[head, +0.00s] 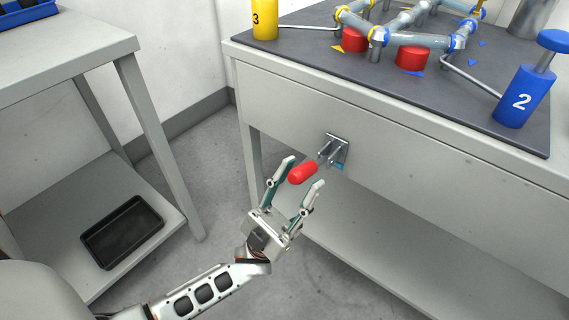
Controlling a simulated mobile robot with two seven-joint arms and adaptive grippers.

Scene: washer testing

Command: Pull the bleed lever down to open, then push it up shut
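The bleed lever's red grip (302,173) sticks out from a metal bracket (335,149) on the front panel of the grey bench. The lever points toward me, and its exact tilt is hard to tell. My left gripper (303,177) is open, with one finger on each side of the red grip. I cannot tell whether either finger touches it. A small blue mark shows beside the bracket. My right gripper is not in view.
The bench top (330,62) carries a pipe assembly (420,38), a yellow cylinder (265,20) marked 3 and a blue cylinder (522,97) marked 2. A side table (60,62) stands left, with a black tray (122,232) on its lower shelf. Floor between them is clear.

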